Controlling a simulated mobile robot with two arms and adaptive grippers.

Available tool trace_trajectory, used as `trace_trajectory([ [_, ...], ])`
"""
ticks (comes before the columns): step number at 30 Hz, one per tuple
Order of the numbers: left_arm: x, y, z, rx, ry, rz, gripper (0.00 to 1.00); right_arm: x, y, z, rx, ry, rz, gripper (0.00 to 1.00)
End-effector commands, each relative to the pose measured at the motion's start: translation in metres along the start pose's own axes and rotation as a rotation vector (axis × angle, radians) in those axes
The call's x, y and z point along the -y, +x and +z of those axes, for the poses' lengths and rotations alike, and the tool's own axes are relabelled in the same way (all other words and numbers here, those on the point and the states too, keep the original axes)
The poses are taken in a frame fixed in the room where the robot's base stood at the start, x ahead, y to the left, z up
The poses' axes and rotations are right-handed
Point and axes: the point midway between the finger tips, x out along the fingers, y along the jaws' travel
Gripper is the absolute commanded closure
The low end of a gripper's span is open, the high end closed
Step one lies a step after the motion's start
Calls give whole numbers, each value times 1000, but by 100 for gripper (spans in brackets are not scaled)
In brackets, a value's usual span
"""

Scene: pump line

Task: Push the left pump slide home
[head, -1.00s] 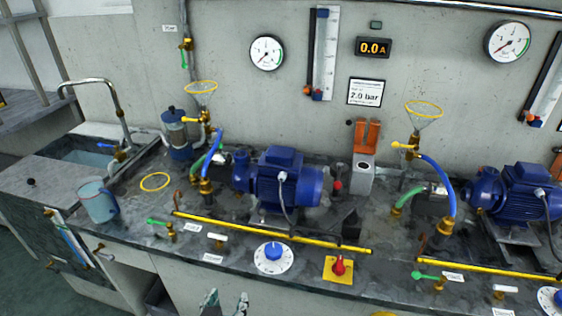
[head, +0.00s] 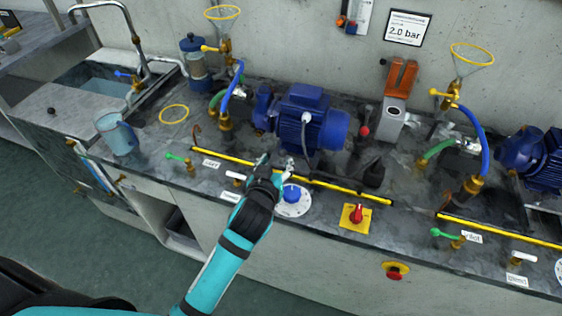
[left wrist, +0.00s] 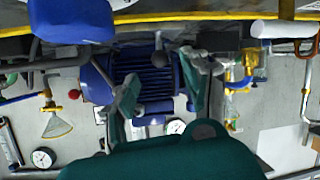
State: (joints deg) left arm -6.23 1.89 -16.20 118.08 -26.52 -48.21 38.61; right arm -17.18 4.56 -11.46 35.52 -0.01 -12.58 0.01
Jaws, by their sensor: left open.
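The left pump with its blue ribbed motor (head: 305,122) stands on the counter in the head view. I cannot make out its slide clearly, nor how far in it sits. My left gripper (head: 277,163) is open and empty, in front of the pump, close to the yellow bar (head: 225,160). In the left wrist view, which looks upside down, the two fingers (left wrist: 160,72) stand apart with the blue motor (left wrist: 150,78) between and behind them. I cannot tell whether a finger touches anything. My right gripper is out of view.
A dial with a blue knob (head: 291,194) is beside my left gripper. A red switch on a yellow plate (head: 357,214) is to its right. A red-tipped lever (head: 365,131) stands right of the motor. A jug (head: 116,134) stands at the left.

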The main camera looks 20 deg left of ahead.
Motion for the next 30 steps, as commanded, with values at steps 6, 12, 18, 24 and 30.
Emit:
trace_trajectory([
  [6, 0, 40, 4, -1, 1, 1, 52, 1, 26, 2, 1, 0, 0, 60],
  [12, 0, 54, 1, 1, 1, 0, 52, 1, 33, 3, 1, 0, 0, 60],
  [18, 0, 55, 0, 1, 0, 0, 52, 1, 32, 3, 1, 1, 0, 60],
  [24, 0, 55, 0, 1, 0, 0, 65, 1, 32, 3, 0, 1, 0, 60],
  [30, 0, 55, 0, 1, 0, 0, 91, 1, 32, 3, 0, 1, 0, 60],
])
